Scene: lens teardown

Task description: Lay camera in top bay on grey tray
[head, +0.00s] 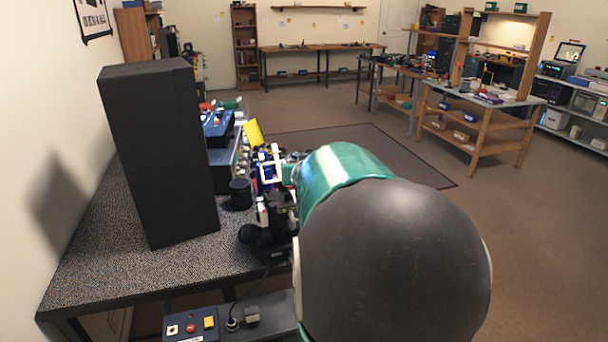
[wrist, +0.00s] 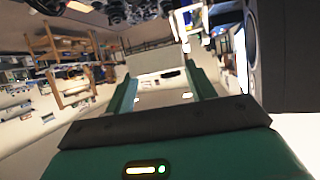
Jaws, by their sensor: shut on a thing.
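My gripper (wrist: 163,88) shows in the wrist view with its two green fingers reaching away from a dark bar. The fingers are shut on a pale grey thing (wrist: 160,80), which I take to be the camera; its outline is hard to make out. In the head view my green and black arm covers the right part of the workbench, and the fingertips cannot be told apart from the clutter behind. I cannot make out the grey tray or its top bay in either view.
A tall black box (head: 160,150) stands on the speckled workbench (head: 105,245). A blue device (head: 217,128), a yellow piece (head: 253,133) and a black cylinder (head: 240,194) are crowded beside my arm. A button panel (head: 191,327) is at the front.

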